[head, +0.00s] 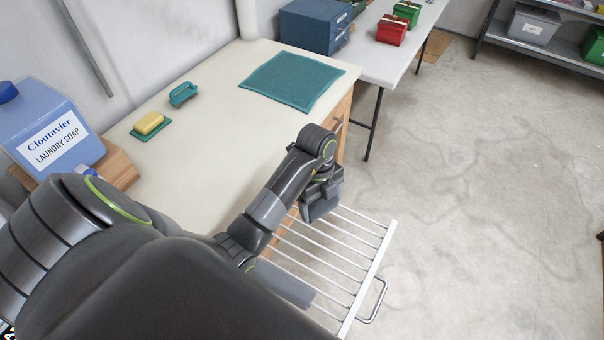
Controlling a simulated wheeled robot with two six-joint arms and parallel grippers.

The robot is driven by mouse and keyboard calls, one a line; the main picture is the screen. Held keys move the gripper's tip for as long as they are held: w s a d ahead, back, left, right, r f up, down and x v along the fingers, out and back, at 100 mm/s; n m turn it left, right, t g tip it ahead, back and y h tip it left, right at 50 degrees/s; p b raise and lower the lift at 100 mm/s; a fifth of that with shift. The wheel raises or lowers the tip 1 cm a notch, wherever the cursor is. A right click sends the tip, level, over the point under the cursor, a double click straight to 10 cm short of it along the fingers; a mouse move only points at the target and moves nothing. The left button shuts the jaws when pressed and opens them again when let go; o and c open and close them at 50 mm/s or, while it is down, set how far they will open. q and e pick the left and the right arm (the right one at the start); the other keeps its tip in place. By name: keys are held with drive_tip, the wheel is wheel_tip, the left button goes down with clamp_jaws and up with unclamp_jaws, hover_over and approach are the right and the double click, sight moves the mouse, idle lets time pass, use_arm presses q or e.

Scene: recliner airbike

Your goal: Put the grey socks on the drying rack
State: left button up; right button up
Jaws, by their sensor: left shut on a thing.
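The drying rack (372,262) is a white slatted frame that sticks out from the counter's front, with a metal handle (376,301) on its outer side. A plain grey piece (287,284), which looks like a grey sock, shows on the near slats, partly hidden by my left arm. My left gripper (318,212) points down over the far part of the rack, near the counter edge. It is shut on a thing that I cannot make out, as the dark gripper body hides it. My right gripper is out of view.
The cream counter (215,150) holds a teal mat (292,80), a teal brush (183,93), a yellow sponge (148,122) and a blue laundry soap jug (45,130). A side table (385,62) with boxes stands behind. The floor (470,200) right of the rack is clear.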

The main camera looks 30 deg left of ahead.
use_arm(q)
drive_tip(key=f+b, duration=0.1)
drive_tip(key=s+f+b, duration=0.1)
drive_tip(key=b, duration=0.1)
drive_tip(key=shift+d+f, duration=0.2)
drive_tip(key=shift+f, duration=0.15)
drive_tip(key=f+b, duration=0.2)
drive_tip(key=f, duration=0.1)
drive_tip(key=shift+w+a+f+b, duration=0.1)
drive_tip(key=shift+w+b, duration=0.1)
drive_tip(key=shift+b, duration=0.15)
drive_tip(key=shift+f, duration=0.3)
drive_tip(key=shift+f+b, duration=0.4)
drive_tip(key=shift+b, duration=0.25)
drive_tip(key=shift+s+f, duration=0.1)
drive_tip(key=shift+f, duration=0.25)
drive_tip(key=shift+f+p, duration=0.35)
drive_tip(key=shift+f, duration=0.45)
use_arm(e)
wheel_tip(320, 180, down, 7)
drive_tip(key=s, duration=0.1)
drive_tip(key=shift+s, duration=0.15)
